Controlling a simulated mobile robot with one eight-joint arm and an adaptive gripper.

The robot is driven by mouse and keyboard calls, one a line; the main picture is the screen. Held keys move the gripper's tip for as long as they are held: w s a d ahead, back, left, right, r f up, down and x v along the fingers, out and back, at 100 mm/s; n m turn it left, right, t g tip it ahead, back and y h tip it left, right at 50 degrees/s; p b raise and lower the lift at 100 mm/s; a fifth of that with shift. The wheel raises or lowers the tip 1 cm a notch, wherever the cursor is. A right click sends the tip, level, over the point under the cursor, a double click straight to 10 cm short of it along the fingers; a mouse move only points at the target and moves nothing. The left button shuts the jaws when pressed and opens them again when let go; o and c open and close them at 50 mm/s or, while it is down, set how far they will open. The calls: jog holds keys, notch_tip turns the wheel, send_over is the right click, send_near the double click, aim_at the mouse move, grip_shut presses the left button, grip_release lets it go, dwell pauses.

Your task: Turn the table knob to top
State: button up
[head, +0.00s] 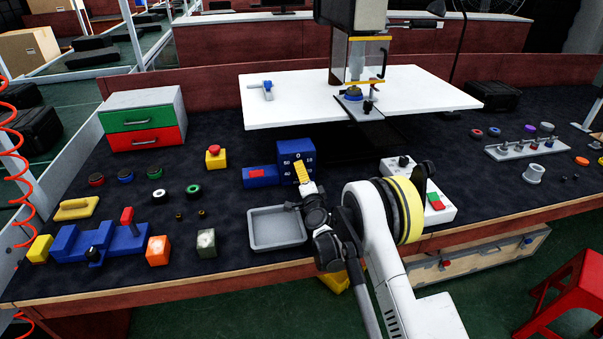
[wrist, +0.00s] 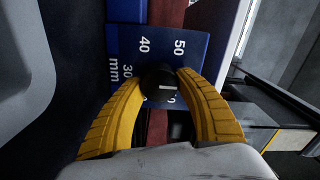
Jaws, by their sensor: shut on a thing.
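The blue dial box (head: 295,150) stands on the bench in front of the white table, with white numbers on its face and 0 at the top. In the wrist view its face (wrist: 195,47) shows 50, 40, 30 and "mm" turned sideways. The round black knob (wrist: 156,80) sits on this face with a short white mark lying horizontal in that picture. My gripper (wrist: 161,83) has its yellow fingers shut on the knob, one on each side. In the head view, my gripper (head: 300,170) covers the knob and the lower dial.
A grey tray (head: 276,243) lies just in front of the dial box. A red emergency button (head: 215,153) stands to its left. A white control box (head: 436,208) is at right, partly behind my arm. The white table (head: 290,112) overhangs behind.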

jog(key=o, duration=1.2)
jog(key=v, duration=0.7)
jog(key=shift+s+d+r, duration=0.1)
jog(key=shift+s, duration=0.15)
